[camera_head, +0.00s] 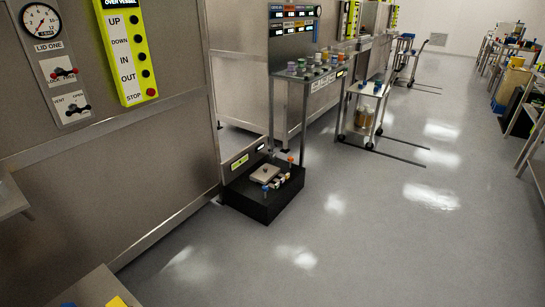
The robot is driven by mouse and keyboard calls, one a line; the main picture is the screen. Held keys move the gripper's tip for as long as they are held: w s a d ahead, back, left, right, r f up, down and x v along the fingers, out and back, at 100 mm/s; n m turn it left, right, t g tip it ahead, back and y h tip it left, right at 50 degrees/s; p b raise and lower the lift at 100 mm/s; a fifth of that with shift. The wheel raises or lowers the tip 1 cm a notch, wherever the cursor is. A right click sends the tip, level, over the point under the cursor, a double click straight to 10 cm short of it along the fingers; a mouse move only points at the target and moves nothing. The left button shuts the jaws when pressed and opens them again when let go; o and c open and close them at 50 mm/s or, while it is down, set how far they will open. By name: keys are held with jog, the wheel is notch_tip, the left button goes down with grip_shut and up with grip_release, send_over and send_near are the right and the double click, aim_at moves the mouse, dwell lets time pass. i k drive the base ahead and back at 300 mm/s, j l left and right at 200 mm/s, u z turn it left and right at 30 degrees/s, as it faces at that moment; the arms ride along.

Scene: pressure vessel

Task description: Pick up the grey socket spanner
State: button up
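I cannot make out a grey socket spanner in the head view. A low black box (265,205) stands on the floor against the panelled wall. On it lie a pale flat plate (265,174) and several small fittings with blue and orange tops, too small to tell apart. My gripper is not in view.
A panel with a gauge (41,20) and a yellow-green button box (127,45) are on the left wall. A surface corner (90,287) with blue and yellow things is at lower left. A bench (312,78) and a trolley (366,92) stand farther back. The floor (400,220) at right is clear.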

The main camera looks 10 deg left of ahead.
aim_at(271, 158)
jog(key=i+l+z, duration=0.1)
jog(key=i+z, duration=0.2)
jog(key=i, duration=0.65)
jog(key=i+j+z, duration=0.15)
jog(key=i+z, duration=0.2)
jog(key=i, duration=0.55)
jog(key=i+z, duration=0.1)
jog(key=i, duration=1.85)
jog(key=i+u, duration=0.85)
jog(key=i+l+u, duration=0.3)
jog(key=i+u, duration=0.55)
jog(key=i+l+u, duration=0.2)
jog(key=u, duration=0.15)
jog(key=i+l+u, duration=0.25)
jog(key=u, duration=0.15)
jog(key=i+l+u, duration=0.4)
jog(key=k, duration=0.05)
